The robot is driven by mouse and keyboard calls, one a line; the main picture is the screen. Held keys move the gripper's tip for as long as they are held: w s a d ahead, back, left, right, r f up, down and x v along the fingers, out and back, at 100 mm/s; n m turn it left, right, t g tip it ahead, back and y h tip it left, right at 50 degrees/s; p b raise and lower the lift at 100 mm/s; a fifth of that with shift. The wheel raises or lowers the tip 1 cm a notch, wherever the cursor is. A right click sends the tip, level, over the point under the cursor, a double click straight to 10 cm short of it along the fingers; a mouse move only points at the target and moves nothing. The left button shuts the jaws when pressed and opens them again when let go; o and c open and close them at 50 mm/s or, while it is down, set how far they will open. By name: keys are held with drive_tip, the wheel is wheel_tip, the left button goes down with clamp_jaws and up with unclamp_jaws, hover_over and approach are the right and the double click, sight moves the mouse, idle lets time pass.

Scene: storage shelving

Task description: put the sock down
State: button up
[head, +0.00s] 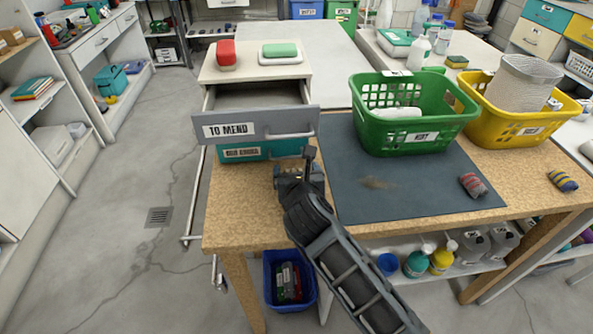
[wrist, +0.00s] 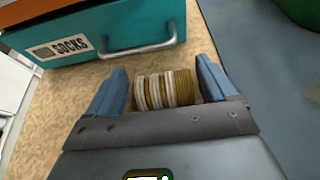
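A rolled sock with brown and white stripes (wrist: 163,90) lies between the fingers of my gripper (wrist: 163,86) in the wrist view. Narrow gaps show between the sock and both fingers, so the fingers look open around it. The sock is low over the tan tabletop (wrist: 65,92), and I cannot tell for certain whether it touches it. In the head view my gripper (head: 300,167) is at the table's left part, in front of the drawer unit, and the arm mostly hides the sock.
A teal drawer (wrist: 103,36) labelled SOCKS is just beyond. Above it a drawer (head: 250,126) marked TO MEND stands open. A dark mat (head: 395,190) lies to the right with a green basket (head: 418,133). A yellow basket (head: 508,126) and two rolled socks (head: 472,186) (head: 562,181) are farther right.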

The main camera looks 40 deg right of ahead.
drive_tip(key=shift+o, duration=1.2)
drive_tip(key=shift+r, duration=0.15)
drive_tip(key=v, duration=1.2)
drive_tip(key=shift+s, duration=0.1)
